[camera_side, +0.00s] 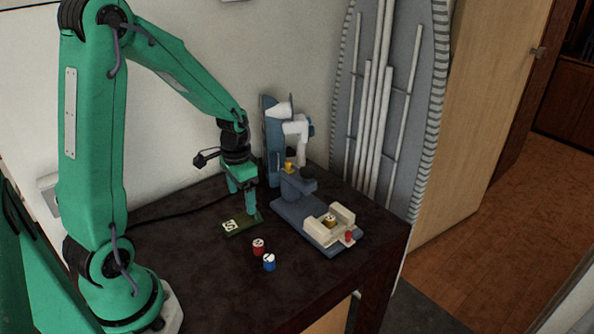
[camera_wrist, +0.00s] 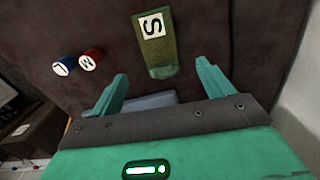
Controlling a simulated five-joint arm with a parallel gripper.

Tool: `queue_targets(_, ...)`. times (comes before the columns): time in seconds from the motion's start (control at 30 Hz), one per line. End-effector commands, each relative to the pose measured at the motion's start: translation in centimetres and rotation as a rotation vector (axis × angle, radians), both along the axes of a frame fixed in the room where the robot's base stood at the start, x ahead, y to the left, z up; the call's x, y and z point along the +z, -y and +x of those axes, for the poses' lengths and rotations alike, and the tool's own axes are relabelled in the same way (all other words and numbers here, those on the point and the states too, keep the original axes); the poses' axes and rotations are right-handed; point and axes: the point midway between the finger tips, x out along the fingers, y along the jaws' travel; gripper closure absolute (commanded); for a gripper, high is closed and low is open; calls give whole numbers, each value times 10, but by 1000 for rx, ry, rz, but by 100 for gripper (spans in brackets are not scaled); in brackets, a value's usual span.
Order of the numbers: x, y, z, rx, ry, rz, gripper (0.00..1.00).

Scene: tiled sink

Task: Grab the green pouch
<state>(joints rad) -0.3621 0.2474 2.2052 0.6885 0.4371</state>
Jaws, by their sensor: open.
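The green pouch (camera_side: 244,224) lies flat on the dark table below my gripper (camera_side: 246,206). In the wrist view the green pouch (camera_wrist: 156,52) carries a white label with a black "S" and lies upper centre. My gripper (camera_wrist: 162,78) is open and empty, its two fingers spread apart. The pouch's near end shows just ahead of the gap between the fingertips. Whether the fingers touch the pouch cannot be told.
A red cylinder (camera_side: 258,247) and a blue cylinder (camera_side: 269,262) stand side by side in front of the pouch. A blue-grey and white machine (camera_side: 303,214) with a cream clamp stands to the right. The table's front left is clear.

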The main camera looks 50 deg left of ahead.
Motion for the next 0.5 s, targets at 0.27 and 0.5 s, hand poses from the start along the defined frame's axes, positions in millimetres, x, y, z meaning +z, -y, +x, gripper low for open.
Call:
queue_targets(0.27, -12, 0, 0, 0, -1, 0, 20)
queue_targets(0.5, -18, 0, -1, 0, -3, -1, 20)
